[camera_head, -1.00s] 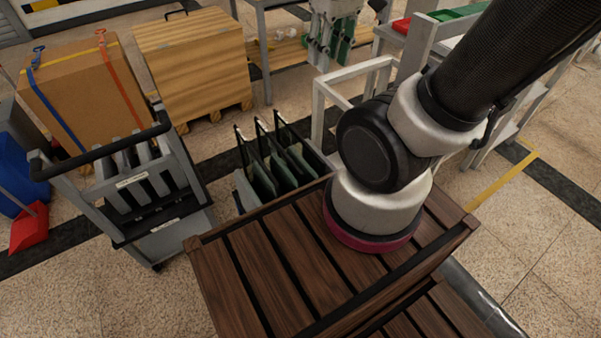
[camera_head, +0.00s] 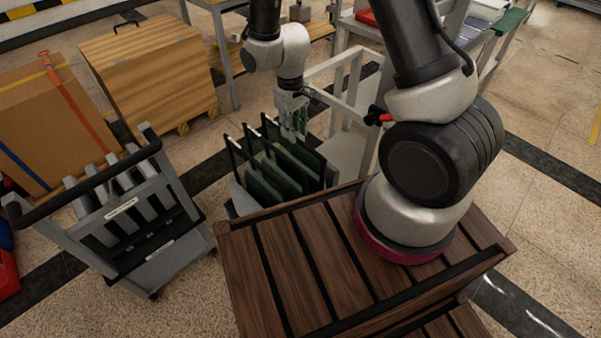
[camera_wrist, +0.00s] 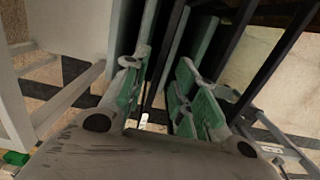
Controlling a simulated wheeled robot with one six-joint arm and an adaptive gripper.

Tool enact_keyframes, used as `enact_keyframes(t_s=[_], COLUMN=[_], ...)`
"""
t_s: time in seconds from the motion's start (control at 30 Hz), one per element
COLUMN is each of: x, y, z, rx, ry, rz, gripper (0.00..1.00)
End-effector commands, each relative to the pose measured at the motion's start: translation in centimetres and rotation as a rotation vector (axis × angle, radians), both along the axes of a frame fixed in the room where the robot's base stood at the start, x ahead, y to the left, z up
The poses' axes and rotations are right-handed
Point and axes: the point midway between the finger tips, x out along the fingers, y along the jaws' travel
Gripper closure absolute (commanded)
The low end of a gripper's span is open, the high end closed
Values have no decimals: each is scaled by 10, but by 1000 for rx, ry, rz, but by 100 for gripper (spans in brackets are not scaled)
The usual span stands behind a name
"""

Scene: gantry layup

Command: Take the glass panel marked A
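Several dark green glass panels (camera_head: 266,190) stand on edge in a black-framed rack beyond the wooden slatted deck. No letter A can be read on any of them. My gripper (camera_head: 293,125) points down over the far right side of this rack. In the wrist view my gripper (camera_wrist: 160,85) has its green-padded fingers apart, with a gap between them. Panel edges (camera_wrist: 173,45) and dark rack bars run close beyond the fingers. I cannot tell whether a panel edge lies between the fingers.
A grey cart (camera_head: 150,235) with slots and a label stands left of the rack. A pale metal frame (camera_head: 350,110) stands close to the right of my gripper. The wooden deck (camera_head: 290,270) lies in front. Cardboard (camera_head: 40,120) and wooden boxes (camera_head: 150,70) stand behind.

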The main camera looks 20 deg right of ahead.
Motion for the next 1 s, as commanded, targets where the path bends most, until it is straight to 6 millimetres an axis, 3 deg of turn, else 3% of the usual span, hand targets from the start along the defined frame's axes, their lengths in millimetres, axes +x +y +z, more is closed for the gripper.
enact_keyframes(t_s=[0.27,0.7,1.0], x=[13,12,13], y=[5,6,6], z=[-12,-72,-78], rx=[20,21,22], ry=[-54,-54,-56], rz=[4,4,4], gripper=[72,72,72])
